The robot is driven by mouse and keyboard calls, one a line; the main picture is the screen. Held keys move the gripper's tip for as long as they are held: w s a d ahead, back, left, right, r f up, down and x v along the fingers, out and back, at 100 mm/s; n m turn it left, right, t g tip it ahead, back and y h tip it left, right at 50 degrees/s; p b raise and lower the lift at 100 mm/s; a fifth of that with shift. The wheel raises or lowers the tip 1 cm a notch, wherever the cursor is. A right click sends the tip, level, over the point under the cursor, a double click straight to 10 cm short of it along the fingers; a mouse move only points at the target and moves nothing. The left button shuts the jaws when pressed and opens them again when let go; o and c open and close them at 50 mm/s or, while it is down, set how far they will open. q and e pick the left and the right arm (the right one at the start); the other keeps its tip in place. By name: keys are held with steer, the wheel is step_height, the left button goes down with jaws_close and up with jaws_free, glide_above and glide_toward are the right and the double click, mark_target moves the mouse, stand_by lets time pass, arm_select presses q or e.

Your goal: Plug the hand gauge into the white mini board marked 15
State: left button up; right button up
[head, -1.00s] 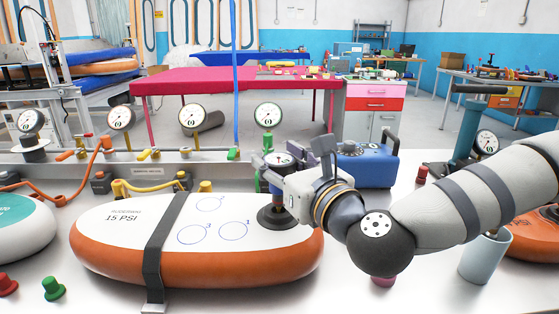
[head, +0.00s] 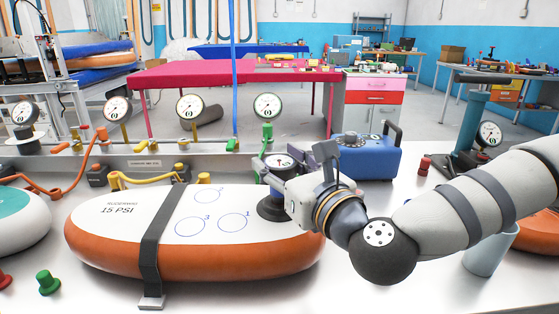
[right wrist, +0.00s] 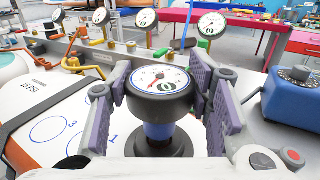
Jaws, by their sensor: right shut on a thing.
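The white mini board (head: 110,225) with an orange side lies on the bench in the head view, marked 15 PSI. A black valve fitting (head: 272,209) sits at its right end. My right gripper (head: 292,172) is shut on the hand gauge (head: 279,161), which has a round white dial and black rim. In the right wrist view the gauge (right wrist: 160,82) is upright between the purple finger pads, its blue body directly above the black round base (right wrist: 160,146). Whether it is fully seated is hidden by the dial and fingers. My left gripper is not in view.
A dark strap (head: 152,240) crosses the board. A blue box (head: 368,158) with a knob stands right of my gripper. Behind is a rail with several gauges and hoses (head: 145,179). A green cap (head: 48,283) lies front left, and a grey cup (head: 488,252) stands right.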

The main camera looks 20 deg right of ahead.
steer(key=shift+f, duration=0.25)
steer(key=o, duration=1.3)
steer(key=shift+r, duration=0.1)
step_height(320, 180, up, 10)
